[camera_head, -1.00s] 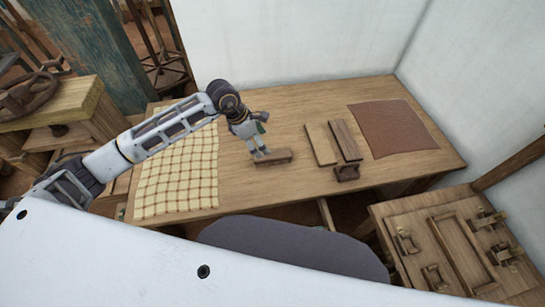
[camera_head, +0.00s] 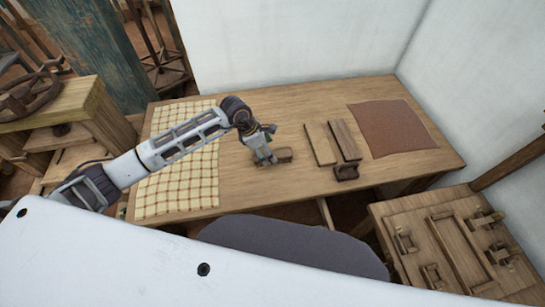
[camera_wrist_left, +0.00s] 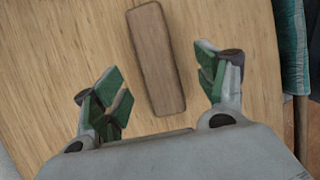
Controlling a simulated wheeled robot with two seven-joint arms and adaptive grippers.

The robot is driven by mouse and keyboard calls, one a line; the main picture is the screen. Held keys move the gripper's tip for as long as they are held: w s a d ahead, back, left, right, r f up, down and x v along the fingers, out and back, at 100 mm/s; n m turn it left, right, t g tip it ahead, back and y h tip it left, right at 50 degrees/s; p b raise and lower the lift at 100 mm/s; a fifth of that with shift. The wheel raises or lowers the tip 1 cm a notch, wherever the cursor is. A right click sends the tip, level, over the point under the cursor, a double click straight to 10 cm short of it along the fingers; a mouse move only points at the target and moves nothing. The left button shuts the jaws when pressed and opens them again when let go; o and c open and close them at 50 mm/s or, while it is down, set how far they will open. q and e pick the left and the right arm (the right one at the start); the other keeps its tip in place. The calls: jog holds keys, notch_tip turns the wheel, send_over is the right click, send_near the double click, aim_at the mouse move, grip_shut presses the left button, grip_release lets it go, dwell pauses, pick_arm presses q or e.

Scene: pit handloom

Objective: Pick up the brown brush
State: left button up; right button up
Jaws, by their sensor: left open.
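The brown brush (camera_head: 284,155) is a small brown block lying on the wooden table, partly hidden by my left gripper in the head view. It also shows in the left wrist view (camera_wrist_left: 155,55) as a long brown bar with rounded edges, its near end between the two green-padded fingers. My left gripper (camera_head: 266,158) is open and just above or at the brush; the wrist view shows its fingers (camera_wrist_left: 160,88) apart on either side, with gaps. I cannot tell the exact height. My right gripper is not in view.
The wooden table (camera_head: 240,185) has a checked cloth (camera_head: 180,185) on its left and a brown cloth (camera_head: 385,128) on its right. Two wooden boards (camera_head: 320,143) (camera_head: 345,139) and a small dark block (camera_head: 346,173) lie right of the brush. A stool-like dark seat (camera_head: 290,243) stands in front.

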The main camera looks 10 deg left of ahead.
pick_arm(q)
jog(key=shift+p+x, duration=0.45)
jog(key=shift+x, duration=2.05)
jog(key=shift+w, duration=0.15)
jog(key=c, duration=1.1)
